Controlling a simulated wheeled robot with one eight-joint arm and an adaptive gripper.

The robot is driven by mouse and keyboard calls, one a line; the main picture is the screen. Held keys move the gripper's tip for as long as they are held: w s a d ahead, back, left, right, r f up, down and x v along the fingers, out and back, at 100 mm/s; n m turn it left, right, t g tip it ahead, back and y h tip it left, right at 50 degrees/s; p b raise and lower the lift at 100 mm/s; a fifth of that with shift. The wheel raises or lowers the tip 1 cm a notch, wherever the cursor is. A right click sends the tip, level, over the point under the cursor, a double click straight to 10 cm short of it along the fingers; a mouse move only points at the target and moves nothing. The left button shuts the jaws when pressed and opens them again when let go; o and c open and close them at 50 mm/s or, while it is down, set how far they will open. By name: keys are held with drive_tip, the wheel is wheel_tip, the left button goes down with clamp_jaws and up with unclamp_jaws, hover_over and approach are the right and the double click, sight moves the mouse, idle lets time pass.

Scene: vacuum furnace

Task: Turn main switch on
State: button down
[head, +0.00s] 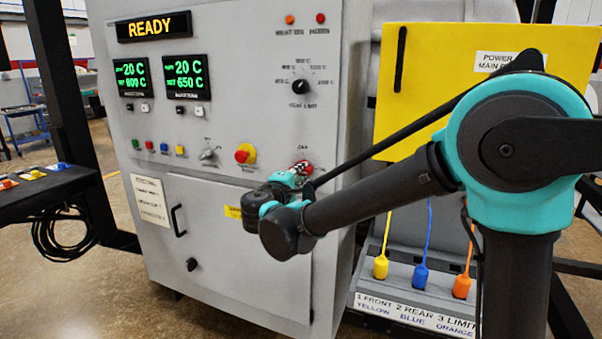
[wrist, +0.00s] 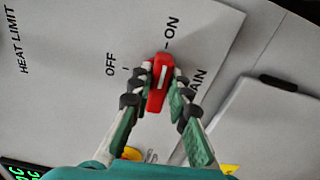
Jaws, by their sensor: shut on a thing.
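The main switch (wrist: 160,82) is a red handle with a white line on the grey cabinet face. In the wrist view its upper end points toward the ON mark, with the OFF mark to its left. My gripper (wrist: 160,88) is shut on the handle, one finger on each side. In the head view my gripper (head: 299,174) is at the cabinet's right part, and the red switch (head: 302,167) is partly hidden by it. The "MAIN" label is partly covered by the right finger.
The grey furnace cabinet (head: 240,110) shows a READY display (head: 153,27) and green readouts. A red emergency button (head: 245,154) on yellow sits left of my gripper. A yellow panel (head: 440,75) and yellow, blue and orange plugs (head: 421,277) stand to the right.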

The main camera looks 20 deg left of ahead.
drive_tip(key=shift+m, duration=0.5)
drive_tip(key=c, duration=1.4)
unclamp_jaws()
drive_tip(key=shift+c, duration=0.2)
drive_tip(key=s, duration=1.2)
drive_tip(key=shift+a, duration=0.45)
drive_tip(key=shift+s, duration=0.1)
